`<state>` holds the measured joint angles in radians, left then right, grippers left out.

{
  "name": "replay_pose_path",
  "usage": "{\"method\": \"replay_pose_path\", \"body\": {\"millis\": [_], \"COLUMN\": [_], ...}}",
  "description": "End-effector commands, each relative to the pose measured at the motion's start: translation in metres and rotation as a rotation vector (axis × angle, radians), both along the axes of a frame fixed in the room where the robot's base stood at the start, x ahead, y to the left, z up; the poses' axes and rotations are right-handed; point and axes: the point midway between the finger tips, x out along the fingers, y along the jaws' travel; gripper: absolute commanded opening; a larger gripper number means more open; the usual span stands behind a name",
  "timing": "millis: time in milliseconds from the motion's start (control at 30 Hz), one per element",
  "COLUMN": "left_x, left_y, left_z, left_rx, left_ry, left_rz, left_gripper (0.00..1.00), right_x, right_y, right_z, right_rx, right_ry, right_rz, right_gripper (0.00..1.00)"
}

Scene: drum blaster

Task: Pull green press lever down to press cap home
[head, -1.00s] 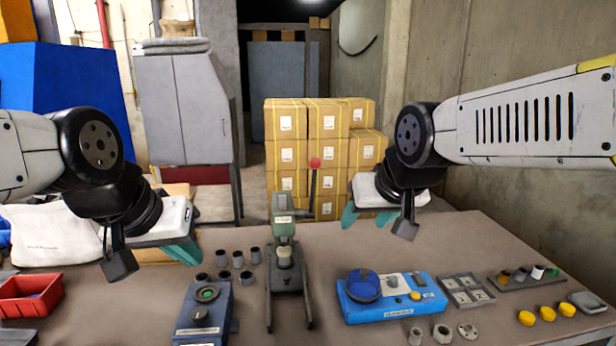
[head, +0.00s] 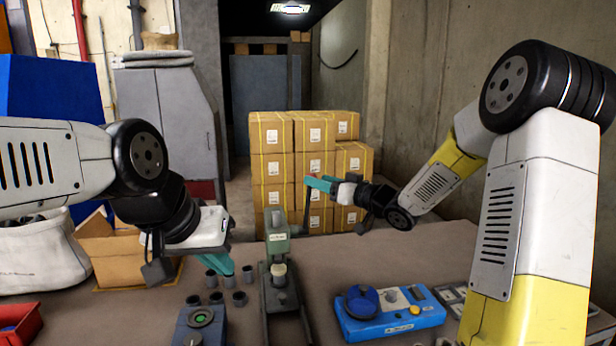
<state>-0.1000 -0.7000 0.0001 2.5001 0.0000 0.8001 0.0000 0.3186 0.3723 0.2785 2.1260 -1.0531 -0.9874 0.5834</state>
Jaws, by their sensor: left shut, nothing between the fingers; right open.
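The green press (head: 277,240) stands on the table in the middle of the head view, with a pale cap-like piece (head: 279,270) under its head. Its lever (head: 306,212) stands upright at the press's right side. The red knob at the lever's top is mostly hidden by my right gripper (head: 318,184). That gripper is open, with its teal fingers pointing left at the knob's height; I cannot tell whether they touch it. My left gripper (head: 222,263) is shut and empty, to the left of the press above several dark cups.
Dark cups (head: 239,299) stand left of the press, behind a blue unit with a green button (head: 201,320). A blue fixture (head: 390,322) stands to the right. A red bin (head: 18,325) is at the far left. Stacked cartons (head: 272,165) stand behind the table.

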Motion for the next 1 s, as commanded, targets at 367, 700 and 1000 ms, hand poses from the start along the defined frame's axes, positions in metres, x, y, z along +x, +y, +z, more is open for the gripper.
{"method": "replay_pose_path", "body": {"millis": [367,700,1000], "left_x": [0.0,0.0,0.0], "left_y": [0.0,0.0,0.0], "left_z": [0.0,0.0,0.0], "left_rx": [0.0,0.0,0.0], "left_ry": [0.0,0.0,0.0], "left_rz": [0.0,0.0,0.0], "left_gripper": [0.0,0.0,0.0], "right_x": [0.04,0.05,0.05], "right_y": [0.041,0.05,0.05], "right_z": [0.0,0.0,0.0], "right_rx": [-0.002,-0.003,-0.003], "right_ry": [-0.001,0.0,0.0], "right_rz": [0.0,-0.003,-0.003], "right_gripper": [0.53,0.53,0.14]}}
